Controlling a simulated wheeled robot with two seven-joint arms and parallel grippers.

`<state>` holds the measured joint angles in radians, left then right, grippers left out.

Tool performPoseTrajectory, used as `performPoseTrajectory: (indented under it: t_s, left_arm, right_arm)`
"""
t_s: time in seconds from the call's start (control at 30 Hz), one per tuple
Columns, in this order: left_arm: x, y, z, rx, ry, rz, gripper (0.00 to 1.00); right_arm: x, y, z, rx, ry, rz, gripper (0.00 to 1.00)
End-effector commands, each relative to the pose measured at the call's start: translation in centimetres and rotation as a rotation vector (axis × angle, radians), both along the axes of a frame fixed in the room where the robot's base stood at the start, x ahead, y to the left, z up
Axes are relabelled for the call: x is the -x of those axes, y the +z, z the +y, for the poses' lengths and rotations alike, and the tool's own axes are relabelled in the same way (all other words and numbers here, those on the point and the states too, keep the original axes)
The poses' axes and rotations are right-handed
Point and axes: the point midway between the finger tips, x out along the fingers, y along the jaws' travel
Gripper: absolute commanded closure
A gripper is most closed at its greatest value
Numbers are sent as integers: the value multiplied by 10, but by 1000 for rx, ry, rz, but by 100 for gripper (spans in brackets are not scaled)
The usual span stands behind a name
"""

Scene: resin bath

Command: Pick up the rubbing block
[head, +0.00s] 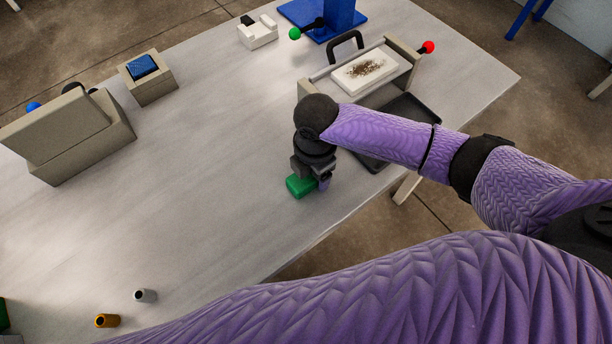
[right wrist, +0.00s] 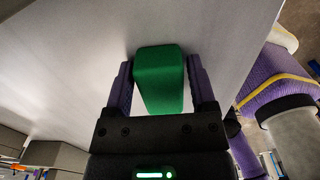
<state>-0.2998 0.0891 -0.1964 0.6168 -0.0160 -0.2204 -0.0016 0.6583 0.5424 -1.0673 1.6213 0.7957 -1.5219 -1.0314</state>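The rubbing block, a green block (head: 299,186), is at the table's front edge in the head view, partly hidden by my right gripper (head: 312,181). In the right wrist view the block (right wrist: 160,80) sits between the two purple fingers of my right gripper (right wrist: 160,62). The fingers are one on each side, very close to its sides near the tips. A narrow gap shows nearer the palm. Whether the fingers press on the block is not clear. The block seems to be at table height. My left gripper is not in view.
A dark tray (head: 376,163) and a frame with a white speckled slab (head: 365,70) stand behind my right arm. Beige boxes (head: 75,130) are at the left. Two small cylinders (head: 146,296) (head: 107,321) stand at the lower left. The table's middle (head: 190,190) is clear.

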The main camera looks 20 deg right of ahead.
Motion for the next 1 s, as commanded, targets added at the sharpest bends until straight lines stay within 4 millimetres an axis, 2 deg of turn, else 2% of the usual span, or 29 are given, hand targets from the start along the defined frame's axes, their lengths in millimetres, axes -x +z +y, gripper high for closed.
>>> performPoseTrajectory:
  t_s: [0.03,0.3,0.33,0.57,0.67,0.8,0.9,1.0]
  left_arm:
    - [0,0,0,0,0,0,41]
    - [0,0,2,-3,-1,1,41]
    - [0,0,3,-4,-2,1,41]
    - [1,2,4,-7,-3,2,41]
    - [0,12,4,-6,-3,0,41]
    - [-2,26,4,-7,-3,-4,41]
    - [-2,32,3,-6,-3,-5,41]
    - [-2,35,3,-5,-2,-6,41]
  right_arm:
    - [0,0,0,0,0,0,40]
    - [0,0,0,0,0,0,97]
    - [0,0,0,0,0,0,100]
    - [0,4,0,0,0,-1,100]
    - [-1,26,0,-2,1,-5,100]
    - [-1,66,0,-1,1,-5,100]
    - [-1,87,0,-2,0,-5,100]
    - [-1,98,0,-2,-1,-2,100]
